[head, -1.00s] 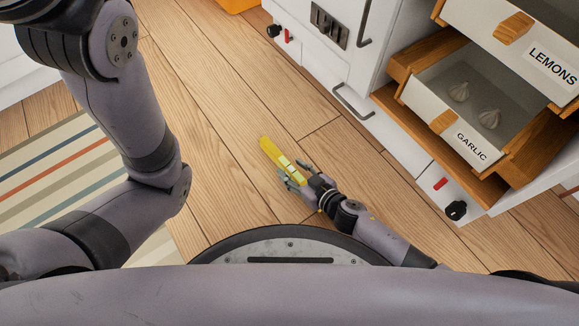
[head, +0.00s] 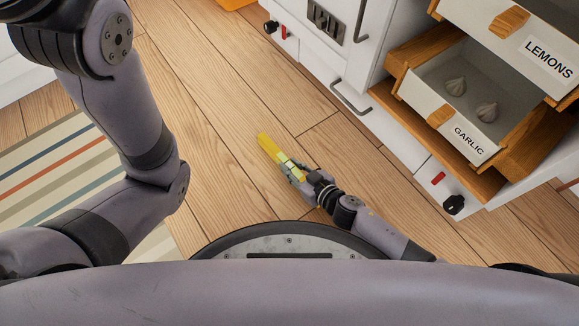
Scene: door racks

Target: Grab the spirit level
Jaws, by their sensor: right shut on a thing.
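The yellow spirit level (head: 270,146) shows in the middle of the head view, low over or on the wooden floor; I cannot tell whether it touches the floor. It slants from upper left to lower right, with pale vials near its lower end. My right gripper (head: 293,170) is shut on that lower end, and its fingers hide part of it. My left arm comes in from the left, but its gripper is out of the picture.
White cabinets stand on the right, with open drawers labelled LEMONS and GARLIC (head: 466,100) jutting out. A metal handle (head: 349,98) sticks out of the cabinet front. A striped rug (head: 50,175) lies at left. The wooden floor (head: 215,110) around the level is clear.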

